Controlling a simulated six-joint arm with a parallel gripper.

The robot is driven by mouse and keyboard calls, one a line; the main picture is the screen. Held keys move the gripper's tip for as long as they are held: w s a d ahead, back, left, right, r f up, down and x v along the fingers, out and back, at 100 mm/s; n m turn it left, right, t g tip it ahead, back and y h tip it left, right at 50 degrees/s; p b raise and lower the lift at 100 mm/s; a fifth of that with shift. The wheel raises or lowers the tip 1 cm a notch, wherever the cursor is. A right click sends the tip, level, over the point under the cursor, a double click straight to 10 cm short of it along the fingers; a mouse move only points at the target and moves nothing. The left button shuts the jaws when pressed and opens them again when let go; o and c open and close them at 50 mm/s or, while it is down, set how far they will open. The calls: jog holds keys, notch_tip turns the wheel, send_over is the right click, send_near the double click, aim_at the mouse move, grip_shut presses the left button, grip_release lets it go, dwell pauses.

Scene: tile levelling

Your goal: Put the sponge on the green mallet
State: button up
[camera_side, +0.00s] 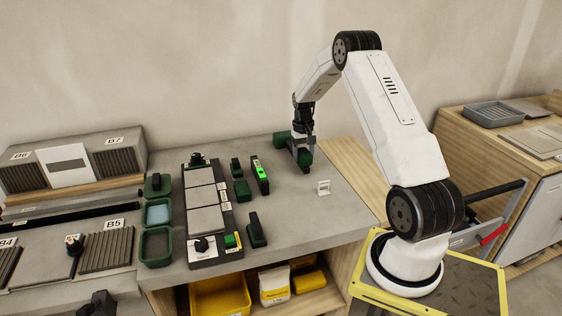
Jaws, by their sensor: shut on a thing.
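My gripper (304,162) is above the right part of the grey bench, pointing down. It is shut on a dark green block (282,143), which sticks out to the left of the fingers. The fingers hide part of it, and I cannot tell whether it is the mallet's head or the sponge. Small dark green pieces (242,188) lie on the bench left of the gripper, too small to name surely. A pale blue surface fills a green tray (158,212) further left; I cannot tell whether it is a sponge or water.
A dark rack with several grey tiles (206,219) stands mid-bench. A bright green level (260,174) and a black tool (256,230) lie right of it. A small white stand (324,187) is near the gripper. The bench's front right is mostly clear.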

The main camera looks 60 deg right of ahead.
aim_at(301, 150)
jog(key=shift+f, duration=0.1)
jog(key=o, duration=1.3)
jog(key=shift+c, duration=0.2)
notch_tip(301, 150, up, 12)
jog(key=w+d, duration=0.1)
jog(key=shift+a, duration=0.15)
